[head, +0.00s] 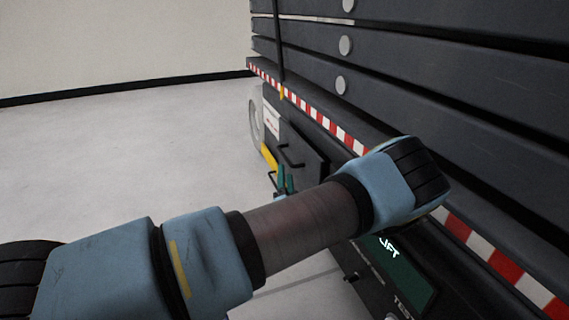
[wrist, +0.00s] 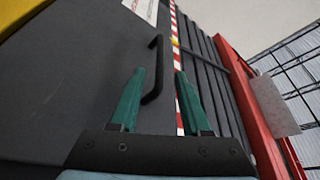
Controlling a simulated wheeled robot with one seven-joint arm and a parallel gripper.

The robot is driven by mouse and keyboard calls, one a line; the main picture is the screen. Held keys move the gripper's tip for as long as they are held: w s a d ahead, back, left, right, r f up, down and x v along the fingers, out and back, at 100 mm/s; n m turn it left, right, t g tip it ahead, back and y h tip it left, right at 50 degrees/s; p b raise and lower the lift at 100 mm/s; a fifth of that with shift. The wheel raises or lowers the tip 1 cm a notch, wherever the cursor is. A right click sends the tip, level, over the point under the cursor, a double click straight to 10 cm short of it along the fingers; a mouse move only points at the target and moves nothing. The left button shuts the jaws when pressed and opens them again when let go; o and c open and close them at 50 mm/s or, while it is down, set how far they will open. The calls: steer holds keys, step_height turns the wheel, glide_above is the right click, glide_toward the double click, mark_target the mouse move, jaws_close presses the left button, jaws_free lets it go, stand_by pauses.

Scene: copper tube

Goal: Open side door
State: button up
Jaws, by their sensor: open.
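The side door (head: 306,155) is a dark panel on the side of the large dark machine, below the red-and-white striped edge. It also fills much of the wrist view (wrist: 85,75). A black bar handle (wrist: 157,72) stands on it, and it shows in the head view (head: 290,157). My gripper (wrist: 160,74) has two teal fingers, spread apart. In the wrist view the handle appears between the fingers, nearer the left one; I cannot tell its depth or any contact. In the head view my gripper (head: 285,180) is just below the handle, partly hidden by my arm.
A red-and-white striped edge (head: 325,123) runs along the machine above the door. A yellow part (head: 269,157) and a wheel (head: 255,122) are at the machine's far end. A green sign (head: 400,275) is near. Open grey floor (head: 150,150) lies to the left.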

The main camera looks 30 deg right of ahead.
mark_target(284, 154)
steer(key=b+x, duration=0.2)
steer(key=x, duration=0.7)
steer(key=shift+w+b, duration=0.2)
steer(key=shift+b, duration=0.2)
jaws_close()
stand_by(0.9)
